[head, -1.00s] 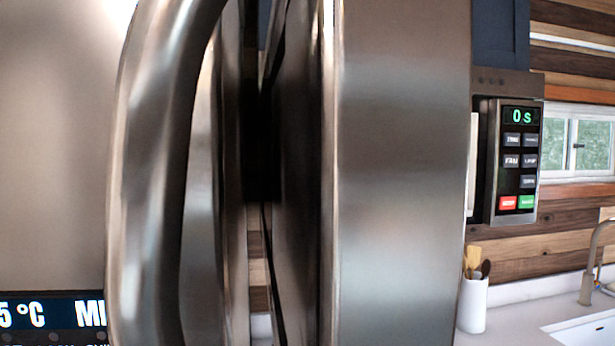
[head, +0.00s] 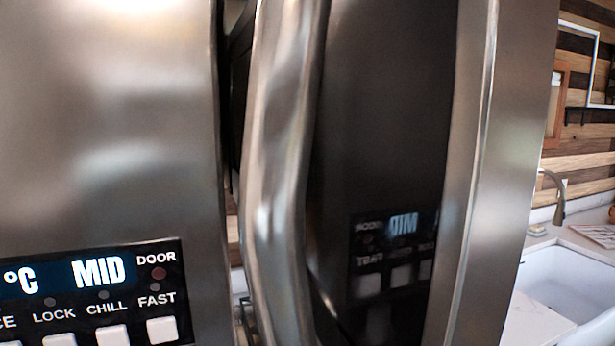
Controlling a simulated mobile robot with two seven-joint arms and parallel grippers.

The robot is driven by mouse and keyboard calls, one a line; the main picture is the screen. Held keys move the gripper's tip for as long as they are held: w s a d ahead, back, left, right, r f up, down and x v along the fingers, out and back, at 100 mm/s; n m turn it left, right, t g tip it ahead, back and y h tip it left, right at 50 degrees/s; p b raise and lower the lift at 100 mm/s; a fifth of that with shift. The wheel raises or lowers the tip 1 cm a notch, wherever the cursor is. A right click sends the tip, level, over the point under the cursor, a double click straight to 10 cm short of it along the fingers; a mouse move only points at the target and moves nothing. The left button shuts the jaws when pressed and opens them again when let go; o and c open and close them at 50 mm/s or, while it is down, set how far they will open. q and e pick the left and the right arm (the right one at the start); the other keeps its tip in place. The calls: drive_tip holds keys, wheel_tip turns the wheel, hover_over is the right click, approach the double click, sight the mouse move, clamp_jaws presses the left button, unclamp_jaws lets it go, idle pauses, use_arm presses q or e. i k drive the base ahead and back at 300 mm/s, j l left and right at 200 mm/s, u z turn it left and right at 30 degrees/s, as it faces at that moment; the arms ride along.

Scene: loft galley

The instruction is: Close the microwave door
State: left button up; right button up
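A tall dark glossy panel in a steel frame, which looks like the microwave door (head: 390,130), stands open and very close in the head view, seen at a steep angle. A curved steel handle (head: 280,170) runs upright along its left side. The dark face mirrors a lit display. The microwave's body and control panel are not in this view. Neither of my grippers is in view.
A steel fridge front (head: 110,130) with a lit control panel (head: 90,295) fills the left side, close to the handle. At the right are a white sink (head: 565,290), a tap (head: 556,195) and a wood-plank wall (head: 590,150).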

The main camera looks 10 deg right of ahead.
sight(386, 155)
drive_tip(key=k+l, duration=0.1)
drive_tip(key=l, duration=0.2)
drive_tip(key=k+l, duration=0.15)
drive_tip(key=l, duration=0.15)
drive_tip(key=k+l, duration=0.1)
drive_tip(key=l, duration=0.2)
drive_tip(key=k+l, duration=0.1)
drive_tip(key=l, duration=0.25)
